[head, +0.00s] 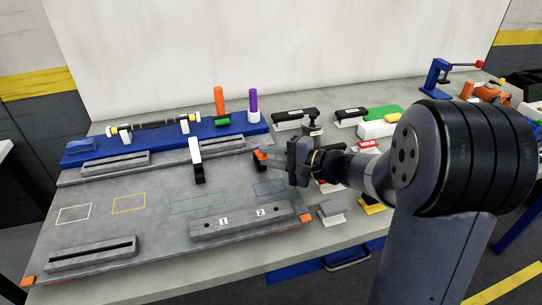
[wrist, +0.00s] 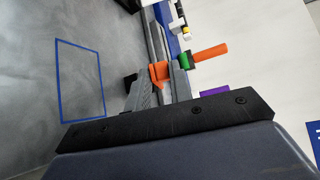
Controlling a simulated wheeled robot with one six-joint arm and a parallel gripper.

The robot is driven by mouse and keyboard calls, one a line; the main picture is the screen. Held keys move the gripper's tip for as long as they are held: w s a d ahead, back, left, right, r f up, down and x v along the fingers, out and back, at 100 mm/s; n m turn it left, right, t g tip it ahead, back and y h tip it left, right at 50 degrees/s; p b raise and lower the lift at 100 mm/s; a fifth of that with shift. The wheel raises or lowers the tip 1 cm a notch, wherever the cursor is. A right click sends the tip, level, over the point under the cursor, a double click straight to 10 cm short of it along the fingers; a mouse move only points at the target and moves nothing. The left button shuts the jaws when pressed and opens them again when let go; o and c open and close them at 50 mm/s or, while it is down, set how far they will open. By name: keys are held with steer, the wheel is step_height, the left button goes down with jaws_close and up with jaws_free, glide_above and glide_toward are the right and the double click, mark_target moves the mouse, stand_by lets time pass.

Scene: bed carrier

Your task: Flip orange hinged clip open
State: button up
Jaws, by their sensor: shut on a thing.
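The orange hinged clip (head: 260,155) is at the back right part of the grey board (head: 140,230). My gripper (head: 268,160) reaches it from the right, with its fingers low over the board. In the wrist view the orange clip (wrist: 158,72) shows between the two grey fingertips (wrist: 160,85), and my gripper is shut on it. The fingers hide part of the clip, so I cannot tell its hinge angle.
A blue rail (head: 160,140) behind carries an orange post (head: 219,100) and a purple post (head: 253,104). A black-and-white upright piece (head: 197,165) stands left of my gripper. A grey numbered block (head: 245,220) lies in front. Other orange corner pieces (head: 305,218) sit on the board.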

steer(key=shift+r, duration=0.1)
jaws_close()
steer(key=shift+w+r+p, duration=0.1)
steer(key=shift+r+p, duration=0.2)
steer(key=shift+p, duration=0.45)
steer(key=r+p, duration=0.1)
steer(key=p, duration=0.1)
steer(key=w+r+m+g+h+p, duration=0.1)
steer(key=p, duration=0.2)
steer(key=shift+a+m, duration=0.15)
steer(key=shift+m, duration=0.15)
steer(key=shift+w+a+r+m+g+h+p, duration=0.15)
steer(key=shift+w+a+m+g+h+p, duration=0.25)
steer(key=shift+w+m+g+h+p, duration=1.75)
steer(key=shift+w+a+r+m+g+y+p, duration=0.1)
steer(key=shift+w+a+g+y+p, duration=0.4)
steer(key=shift+g+p, duration=2.3)
steer(key=shift+w+a+r+m+g+h+p, duration=0.25)
steer(key=shift+w+m+g+h+p, duration=0.75)
steer(key=shift+p, duration=3.35)
steer(key=shift+w+f+t, duration=0.1)
steer(key=shift+w+t, duration=0.25)
steer(key=shift+w, duration=0.25)
